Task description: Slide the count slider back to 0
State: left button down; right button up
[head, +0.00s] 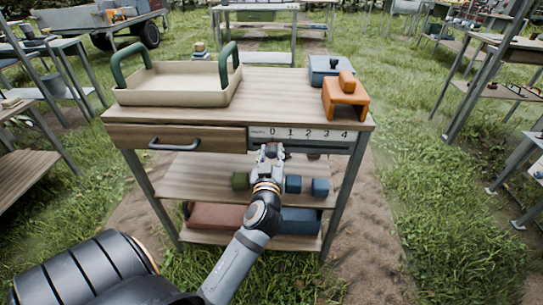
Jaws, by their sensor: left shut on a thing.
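The count scale (300,134) is a white strip with the numbers 0 to 4 on the front edge of the wooden table. A dark slot runs just under it. My left gripper (270,151) is at the slot, below the 0 end of the scale. It is shut on what looks like the slider's knob, which the fingers mostly hide. The exact position of the knob against the 0 mark is hard to tell. My right gripper is not in view.
A cream tray (175,98) with green handles and an orange block-like holder (345,105) stand on the table (270,90). A drawer (180,139) is left of the scale. Small blocks (320,187) lie on the shelf below.

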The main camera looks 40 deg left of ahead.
aim_at(270, 148)
pick_arm(q)
jog(key=c, duration=1.3)
grip_release()
jog(key=shift+c, duration=0.2)
jog(key=o, duration=0.4)
jog(key=shift+s+a, duration=0.2)
jog(key=shift+a, duration=0.05)
jog(key=shift+d, duration=0.1)
notch_tip(270, 148, up, 10)
